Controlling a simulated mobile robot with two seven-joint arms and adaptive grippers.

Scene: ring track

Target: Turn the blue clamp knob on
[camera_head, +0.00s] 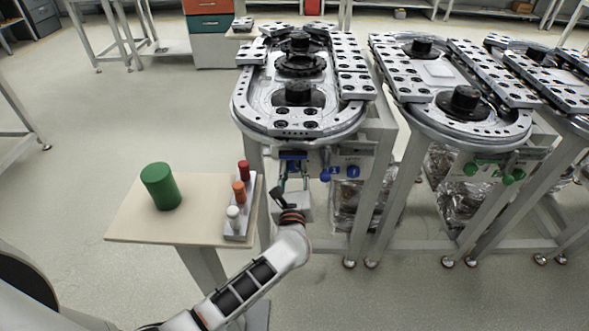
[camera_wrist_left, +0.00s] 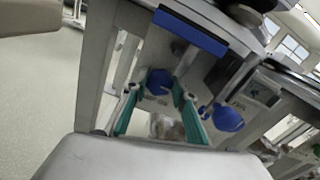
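My left gripper (camera_head: 291,181) is raised at the front panel of the nearest ring track (camera_head: 300,122). In the left wrist view its two teal fingers (camera_wrist_left: 155,94) are spread apart, with a round blue knob (camera_wrist_left: 158,79) between and just beyond their tips. I cannot tell whether they touch it. A second, larger blue knob (camera_wrist_left: 228,118) is to the right of the fingers; it also shows in the head view (camera_head: 325,175). The labels by both knobs are too blurred to read, so I cannot tell which is the clamp knob. My right gripper is out of view.
A blue bar (camera_wrist_left: 190,31) juts out above the fingers. A blue part (camera_head: 352,172) sits farther right on the panel. A side table (camera_head: 130,222) holds a green cylinder (camera_head: 161,186) and a grey rack (camera_head: 245,212) of coloured pegs. Other tracks stand right.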

